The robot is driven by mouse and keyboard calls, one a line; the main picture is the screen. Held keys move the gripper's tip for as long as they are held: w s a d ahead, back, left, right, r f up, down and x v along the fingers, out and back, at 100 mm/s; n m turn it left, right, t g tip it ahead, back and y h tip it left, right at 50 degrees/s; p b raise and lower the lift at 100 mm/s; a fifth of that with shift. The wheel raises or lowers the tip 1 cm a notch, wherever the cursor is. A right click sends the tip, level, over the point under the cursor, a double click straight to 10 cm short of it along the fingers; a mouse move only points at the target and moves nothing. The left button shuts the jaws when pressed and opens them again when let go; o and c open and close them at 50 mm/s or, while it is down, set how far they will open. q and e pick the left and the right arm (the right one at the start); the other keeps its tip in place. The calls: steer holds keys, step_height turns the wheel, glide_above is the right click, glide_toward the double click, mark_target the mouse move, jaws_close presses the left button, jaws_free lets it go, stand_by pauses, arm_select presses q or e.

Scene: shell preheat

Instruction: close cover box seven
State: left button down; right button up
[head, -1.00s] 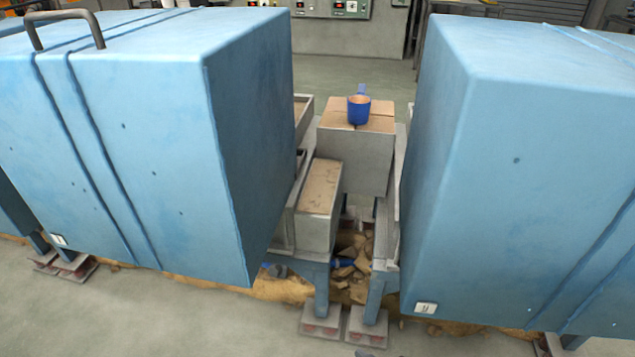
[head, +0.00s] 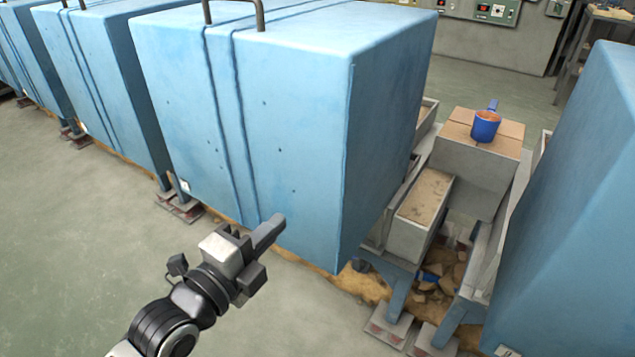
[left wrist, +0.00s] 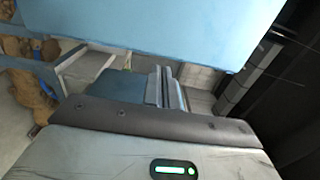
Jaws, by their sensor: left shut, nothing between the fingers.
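A row of big blue box covers runs across the head view. The middle one (head: 285,130) has dark handles on top and a small label (head: 185,186) at its lower left, too small to read. Another cover (head: 575,210) stands at the right edge. I cannot tell which one is seven. My left gripper (head: 270,230) is shut and empty, in front of the middle cover's lower front face; contact cannot be judged. Its closed fingers (left wrist: 165,88) show in the left wrist view, below a blue panel (left wrist: 160,30). My right gripper is not in view.
More blue covers (head: 105,85) stand at the left. The floor (head: 70,230) at lower left is clear.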

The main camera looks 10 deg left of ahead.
mark_target(327, 176)
arm_select(q)
steer(key=p+x, duration=0.1)
steer(key=x, duration=1.1)
steer(key=shift+w+d+f, duration=0.1)
steer(key=shift+w+d, duration=0.05)
steer(key=shift+w, duration=0.15)
